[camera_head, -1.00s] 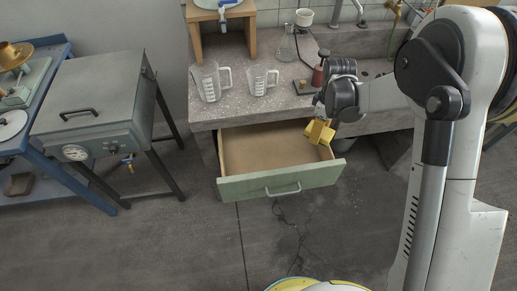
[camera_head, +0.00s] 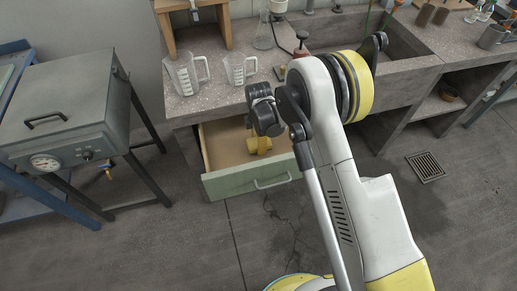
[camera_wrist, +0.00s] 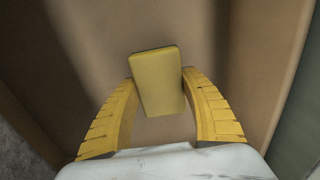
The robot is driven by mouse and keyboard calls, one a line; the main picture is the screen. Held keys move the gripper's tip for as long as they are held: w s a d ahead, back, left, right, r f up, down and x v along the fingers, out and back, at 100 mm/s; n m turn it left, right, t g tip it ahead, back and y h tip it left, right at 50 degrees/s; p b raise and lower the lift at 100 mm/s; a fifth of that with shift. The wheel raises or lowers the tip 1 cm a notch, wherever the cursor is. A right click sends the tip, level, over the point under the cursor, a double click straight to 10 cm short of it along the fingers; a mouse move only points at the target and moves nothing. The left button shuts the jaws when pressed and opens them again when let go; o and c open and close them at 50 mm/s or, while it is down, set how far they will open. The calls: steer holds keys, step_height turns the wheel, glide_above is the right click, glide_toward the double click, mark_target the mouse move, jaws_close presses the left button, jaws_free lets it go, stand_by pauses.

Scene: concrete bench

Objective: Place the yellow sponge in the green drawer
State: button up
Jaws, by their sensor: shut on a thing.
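The green drawer (camera_head: 251,180) stands pulled out under the bench, with a tan, bare inside. My gripper (camera_head: 258,146) is over the drawer's opening, pointing down into it. In the wrist view my gripper's yellow fingers (camera_wrist: 160,98) are shut on the yellow sponge (camera_wrist: 157,80), one finger on each side. The sponge is a small flat block, with the drawer's tan floor (camera_wrist: 110,45) behind it. I cannot tell whether the sponge touches the floor. In the head view the sponge is hard to tell from the yellow fingers.
Two clear measuring jugs (camera_head: 186,75) (camera_head: 240,69) stand on the concrete bench top (camera_head: 215,100) above the drawer. A grey metal oven (camera_head: 65,115) stands to the left. A sink (camera_head: 385,65) lies to the right. The floor before the drawer is clear.

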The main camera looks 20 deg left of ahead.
step_height(320, 180, down, 3)
steer(key=shift+f+b, duration=0.15)
steer(key=shift+b, duration=0.5)
steer(key=o, duration=1.1)
